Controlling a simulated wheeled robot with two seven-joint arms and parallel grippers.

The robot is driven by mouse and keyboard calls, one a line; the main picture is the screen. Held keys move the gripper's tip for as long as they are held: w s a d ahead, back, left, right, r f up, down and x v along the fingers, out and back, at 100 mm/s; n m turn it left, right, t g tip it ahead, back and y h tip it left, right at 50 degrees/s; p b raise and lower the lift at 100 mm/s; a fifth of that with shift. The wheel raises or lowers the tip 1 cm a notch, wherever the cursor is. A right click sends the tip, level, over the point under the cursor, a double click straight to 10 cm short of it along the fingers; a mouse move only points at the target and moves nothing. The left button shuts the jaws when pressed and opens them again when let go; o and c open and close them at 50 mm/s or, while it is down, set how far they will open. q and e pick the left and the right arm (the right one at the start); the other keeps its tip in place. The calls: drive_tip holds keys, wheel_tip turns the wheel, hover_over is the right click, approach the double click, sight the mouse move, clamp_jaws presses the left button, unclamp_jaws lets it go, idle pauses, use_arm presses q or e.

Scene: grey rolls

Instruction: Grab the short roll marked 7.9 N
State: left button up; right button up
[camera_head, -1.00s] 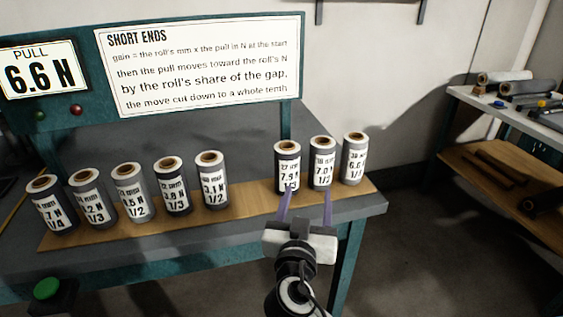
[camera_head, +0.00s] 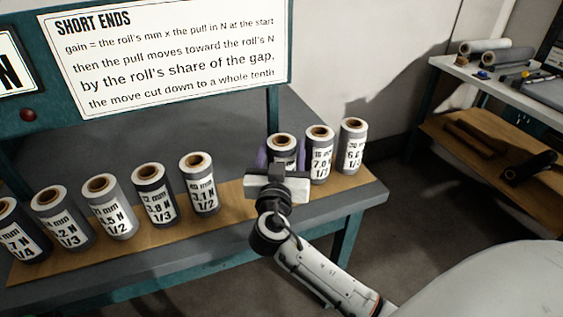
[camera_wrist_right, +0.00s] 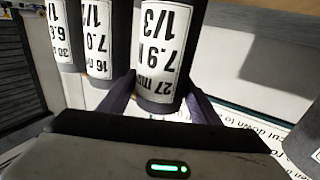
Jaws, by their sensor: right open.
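The roll marked 7.9 N (camera_head: 283,143) stands upright on the wooden board, at the left of the right-hand group of three rolls. Its label, 27 mm, 7.9 N, 1/3, reads upside down in the right wrist view (camera_wrist_right: 158,45). My right gripper (camera_head: 281,156) is open, with one purple finger on each side of this roll. In the right wrist view the fingers (camera_wrist_right: 160,88) flank the roll's dark lower part in the picture; I cannot tell whether they touch it. In the head view the gripper body hides the roll's lower part. My left gripper is not in view.
The roll marked 7.0 N (camera_head: 320,155) stands close to the right, with another roll (camera_head: 352,146) beyond it. Several rolls, the nearest marked 3.1 N (camera_head: 199,184), stand left across a gap on the board (camera_head: 235,195). A sign (camera_head: 170,52) rises behind.

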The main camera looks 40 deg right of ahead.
drive_tip(key=shift+p+x, duration=0.35)
drive_tip(key=shift+x, duration=1.5)
drive_tip(key=c, duration=0.8)
